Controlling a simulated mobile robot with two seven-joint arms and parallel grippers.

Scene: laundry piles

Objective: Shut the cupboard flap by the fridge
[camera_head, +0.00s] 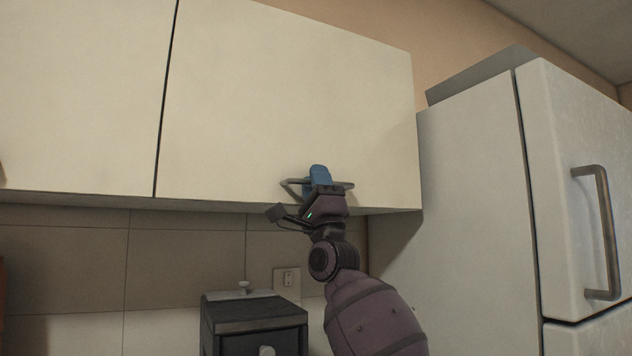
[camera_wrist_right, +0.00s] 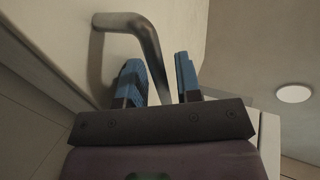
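The cupboard flap (camera_head: 270,95) is a cream panel left of the fridge. It looks flush with the neighbouring door, with only a thin dark seam between them. Its metal bar handle (camera_head: 293,187) sits near the lower edge; in the right wrist view the handle (camera_wrist_right: 145,40) is a bent grey bar. My right gripper (camera_head: 320,178) is at the handle, with its blue fingers on either side of the bar. In the wrist view the right gripper (camera_wrist_right: 160,78) shows a narrow gap beside the bar, so it looks open around it. My left gripper is in neither view.
The white fridge (camera_head: 475,200) stands close to the right, with its handle (camera_head: 605,230) facing out. Another cupboard door (camera_head: 80,90) adjoins on the left. A dark appliance (camera_head: 254,325) stands below, near a wall socket (camera_head: 287,280). Open space lies between it and the cupboard underside.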

